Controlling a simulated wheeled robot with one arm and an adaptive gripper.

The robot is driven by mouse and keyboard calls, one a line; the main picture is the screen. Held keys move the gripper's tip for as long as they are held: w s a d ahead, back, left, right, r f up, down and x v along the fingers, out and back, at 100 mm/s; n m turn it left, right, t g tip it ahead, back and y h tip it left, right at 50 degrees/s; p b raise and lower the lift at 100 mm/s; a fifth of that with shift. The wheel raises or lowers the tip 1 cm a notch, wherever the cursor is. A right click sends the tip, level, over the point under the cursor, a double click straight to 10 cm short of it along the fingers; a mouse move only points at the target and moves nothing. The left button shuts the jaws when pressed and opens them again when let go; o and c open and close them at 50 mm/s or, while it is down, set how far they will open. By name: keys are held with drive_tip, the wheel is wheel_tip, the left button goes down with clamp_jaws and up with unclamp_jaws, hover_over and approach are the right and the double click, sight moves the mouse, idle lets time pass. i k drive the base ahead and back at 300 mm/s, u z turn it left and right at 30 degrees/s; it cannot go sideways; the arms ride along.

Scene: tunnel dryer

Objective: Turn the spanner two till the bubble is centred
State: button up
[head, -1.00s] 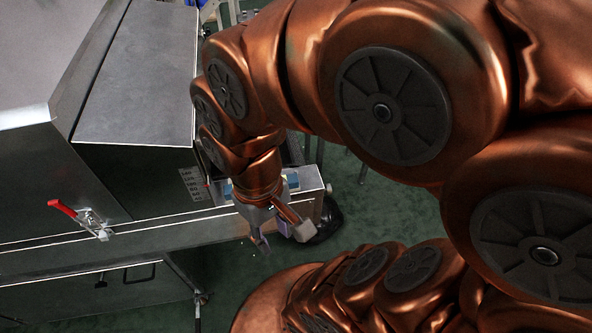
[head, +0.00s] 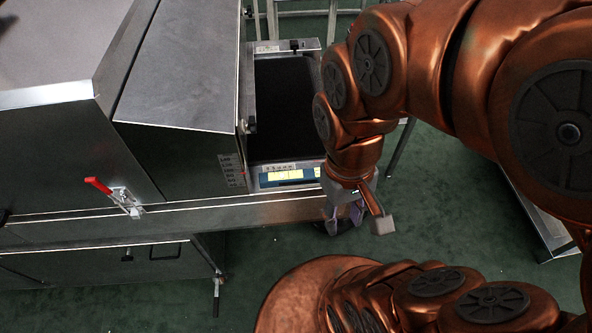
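My gripper (head: 358,226) hangs in front of the dryer's right end in the head view, fingers spread apart and pointing down. No object can be made out held in it; a small purple patch shows between the fingers. A yellow and blue piece, perhaps the level (head: 290,176), lies at the near end of the dark conveyor belt (head: 283,110), to the left of my gripper. Its bubble is too small to read. I cannot make out a spanner; the area below the gripper is partly covered by my own body.
The steel dryer housing (head: 180,75) fills the left, with a red-handled clamp (head: 112,193) on its front. A thin support leg (head: 216,295) stands below it. A metal frame (head: 540,225) is at the right. Green floor (head: 265,255) is free in front.

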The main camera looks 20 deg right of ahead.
sight(216, 298)
drive_tip(key=u, duration=1.05)
drive_tip(key=k, duration=0.75)
drive_tip(key=u, duration=1)
